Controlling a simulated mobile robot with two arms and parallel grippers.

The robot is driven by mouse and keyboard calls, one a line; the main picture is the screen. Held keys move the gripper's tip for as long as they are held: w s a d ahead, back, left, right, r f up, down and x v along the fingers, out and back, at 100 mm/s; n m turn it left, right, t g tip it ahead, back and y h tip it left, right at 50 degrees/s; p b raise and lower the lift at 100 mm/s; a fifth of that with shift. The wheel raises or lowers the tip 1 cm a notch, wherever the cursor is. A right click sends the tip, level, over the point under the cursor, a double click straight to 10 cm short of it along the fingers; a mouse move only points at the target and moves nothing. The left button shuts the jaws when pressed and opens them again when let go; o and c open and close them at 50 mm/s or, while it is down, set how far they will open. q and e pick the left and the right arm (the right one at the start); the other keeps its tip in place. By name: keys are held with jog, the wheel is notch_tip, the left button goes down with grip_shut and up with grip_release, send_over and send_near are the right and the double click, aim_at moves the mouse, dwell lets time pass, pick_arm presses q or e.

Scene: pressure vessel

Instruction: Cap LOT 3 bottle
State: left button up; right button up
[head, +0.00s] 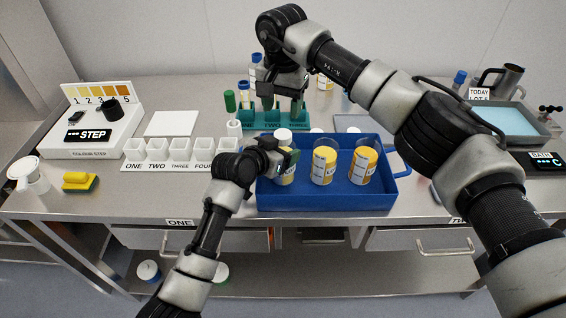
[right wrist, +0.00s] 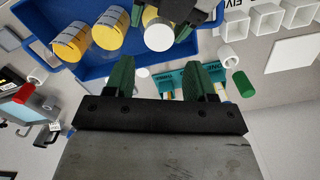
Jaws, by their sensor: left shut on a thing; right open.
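Three bottles with yellow-and-white labels stand in the blue tray (head: 340,203): a left one (head: 287,179), a middle one (head: 323,166) and a right one (head: 361,167). Their lot numbers are too small to read. My left gripper (head: 287,160) is shut on the left bottle. A white cap (right wrist: 158,33) shows at that bottle's top in the right wrist view; the other two show no white cap. My right gripper (right wrist: 160,80) is open, with nothing visible between its green fingers. In the head view it hangs above the teal rack (head: 262,120), behind the tray.
A colour-step stand (head: 92,135) and a yellow sponge (head: 78,180) are at far left. A water bath (head: 505,122) is at right. Small white pieces (head: 316,131) sit behind the tray.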

aim_at(283, 134)
jog(key=shift+d+f, duration=0.1)
jog(key=shift+f, duration=0.05)
dwell(0.3)
jog(key=shift+f, duration=3.9)
jog(key=shift+c, duration=0.5)
jog(key=c, duration=0.6)
jog(key=m, duration=0.7)
jog(key=shift+c, duration=0.2)
